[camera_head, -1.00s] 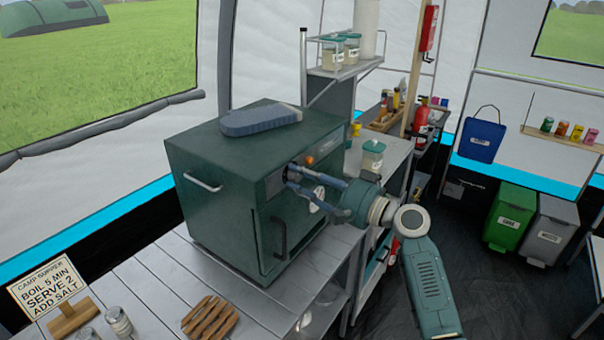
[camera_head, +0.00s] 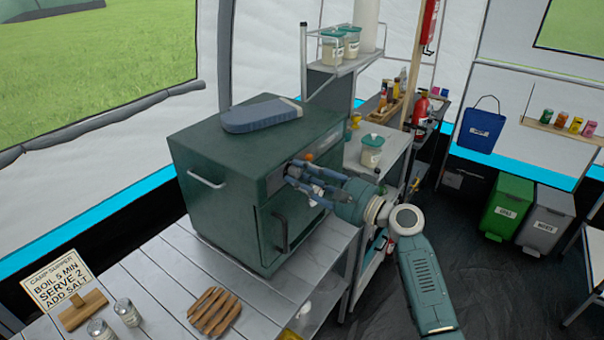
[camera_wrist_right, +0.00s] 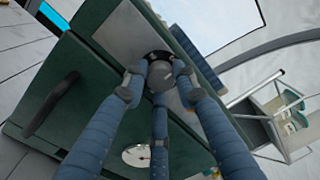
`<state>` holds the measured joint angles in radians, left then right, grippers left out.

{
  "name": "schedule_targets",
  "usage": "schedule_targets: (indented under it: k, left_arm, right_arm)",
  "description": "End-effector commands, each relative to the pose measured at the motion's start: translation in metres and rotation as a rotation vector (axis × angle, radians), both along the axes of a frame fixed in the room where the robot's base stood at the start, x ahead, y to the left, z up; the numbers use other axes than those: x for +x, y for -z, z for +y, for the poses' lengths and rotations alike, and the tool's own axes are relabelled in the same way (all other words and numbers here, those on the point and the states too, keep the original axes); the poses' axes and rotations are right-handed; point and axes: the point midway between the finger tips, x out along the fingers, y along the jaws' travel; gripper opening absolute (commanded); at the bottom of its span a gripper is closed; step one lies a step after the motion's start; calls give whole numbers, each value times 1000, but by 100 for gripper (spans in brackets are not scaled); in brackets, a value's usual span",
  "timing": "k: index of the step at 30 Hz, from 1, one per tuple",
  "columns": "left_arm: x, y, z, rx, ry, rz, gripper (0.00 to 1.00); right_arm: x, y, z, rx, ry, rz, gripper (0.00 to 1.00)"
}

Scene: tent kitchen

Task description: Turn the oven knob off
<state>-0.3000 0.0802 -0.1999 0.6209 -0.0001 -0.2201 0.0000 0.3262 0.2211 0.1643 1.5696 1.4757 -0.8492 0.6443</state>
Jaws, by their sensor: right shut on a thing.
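A dark green oven (camera_head: 215,230) stands on a slatted metal counter. Its control panel faces right, above a door with a dark handle (camera_head: 281,236). My right gripper (camera_head: 293,172) reaches in from the right at the panel. In the right wrist view its blue fingers (camera_wrist_right: 158,77) are closed around the round oven knob (camera_wrist_right: 160,75), which is grey with a dark base. The fingers hide the knob in the head view. A round white dial (camera_wrist_right: 136,156) shows below the knob in the wrist view. My left gripper is not in view.
A wooden rack (camera_head: 214,311), two jars and a sign (camera_head: 66,283) stand on the front counter. A lidded jar (camera_head: 371,152) stands on the counter behind my right wrist.

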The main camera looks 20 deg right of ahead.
Motion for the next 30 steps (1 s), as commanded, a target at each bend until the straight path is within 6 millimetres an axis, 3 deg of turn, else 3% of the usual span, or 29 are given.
schedule_targets:
  k: [10, 11, 13, 23, 30]
  left_arm:
    - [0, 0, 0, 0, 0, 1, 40]
    - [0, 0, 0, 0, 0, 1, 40]
    - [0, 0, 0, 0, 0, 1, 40]
    - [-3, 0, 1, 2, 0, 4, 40]
    - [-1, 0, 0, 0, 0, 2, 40]
  right_arm:
    - [-2, 6, 4, 1, -10, 13, 2]
    - [-2, 6, 4, 0, -10, 12, 34]
    - [-2, 5, 3, 1, -8, 11, 47]
    - [-2, 2, 0, 2, -3, 4, 47]
    - [-31, 5, -22, -1, -1, 6, 47]
